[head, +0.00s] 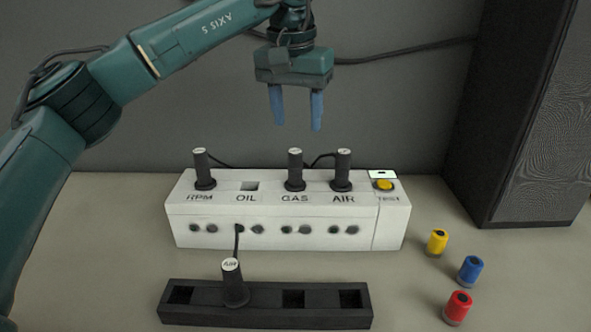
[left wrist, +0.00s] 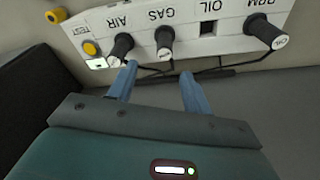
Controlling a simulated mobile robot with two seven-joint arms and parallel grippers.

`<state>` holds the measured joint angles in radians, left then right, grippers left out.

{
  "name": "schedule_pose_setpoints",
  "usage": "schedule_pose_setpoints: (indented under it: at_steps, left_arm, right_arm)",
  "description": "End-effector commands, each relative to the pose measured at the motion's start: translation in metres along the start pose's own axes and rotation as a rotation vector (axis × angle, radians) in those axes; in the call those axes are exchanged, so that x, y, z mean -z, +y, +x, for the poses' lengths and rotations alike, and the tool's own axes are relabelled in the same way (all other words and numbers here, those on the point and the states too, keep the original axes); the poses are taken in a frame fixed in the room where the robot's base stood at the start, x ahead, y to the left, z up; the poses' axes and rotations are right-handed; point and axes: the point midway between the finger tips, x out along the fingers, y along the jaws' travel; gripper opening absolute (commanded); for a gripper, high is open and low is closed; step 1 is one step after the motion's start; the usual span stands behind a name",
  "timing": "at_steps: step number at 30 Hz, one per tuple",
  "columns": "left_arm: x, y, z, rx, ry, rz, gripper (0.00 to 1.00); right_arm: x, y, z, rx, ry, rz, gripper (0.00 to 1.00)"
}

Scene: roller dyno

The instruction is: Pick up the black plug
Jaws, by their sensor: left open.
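Several black plugs with white-topped caps are in view. In the head view, one black plug (head: 235,288) stands upright in the black rack (head: 215,316) at the front, with a cable running from it to the white box. Three more stand in the white box (head: 385,228): the RPM plug (head: 204,172), the GAS plug (head: 295,172) and the AIR plug (head: 342,172). The OIL socket (head: 249,186) is empty. My left gripper (head: 297,126) is open and empty, fingers pointing down, above and behind the box. In the left wrist view, the GAS plug (left wrist: 165,42) and AIR plug (left wrist: 121,48) lie beyond its fingers.
A yellow test button (head: 384,185) is at the box's right end. Yellow (head: 437,241), blue (head: 470,269) and red (head: 458,307) cylinders stand on the table at right. A tall dark cabinet (head: 510,110) stands at the back right. Cables run behind the box.

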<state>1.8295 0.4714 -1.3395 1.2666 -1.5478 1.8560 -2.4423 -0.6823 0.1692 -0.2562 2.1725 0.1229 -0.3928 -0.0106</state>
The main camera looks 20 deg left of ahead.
Motion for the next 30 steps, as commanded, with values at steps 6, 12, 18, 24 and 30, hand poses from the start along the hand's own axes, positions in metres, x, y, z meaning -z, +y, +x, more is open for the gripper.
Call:
schedule_pose_setpoints:
  at_steps: [6,12,18,24,30]
  left_arm:
    - [-0.001,-0.001,0.043,0.001,-0.002,0.000,0.50]
    - [0.000,-0.001,0.058,-0.001,0.000,-0.001,0.50]
    - [-0.004,-0.006,0.083,0.001,-0.003,-0.001,0.50]
    - [-0.004,-0.007,0.106,0.000,0.000,0.000,0.50]
    - [-0.004,-0.007,0.109,0.000,0.001,0.000,0.50]
  right_arm:
    - [-0.001,0.000,0.001,0.001,0.003,0.006,0.00]
    - [-0.001,0.000,0.001,0.001,0.003,0.006,0.00]
    - [0.000,0.000,0.001,0.001,0.003,0.005,0.00]
    - [0.000,0.000,0.001,0.000,0.003,0.003,0.00]
    - [0.000,0.001,0.001,-0.001,0.002,0.003,0.00]
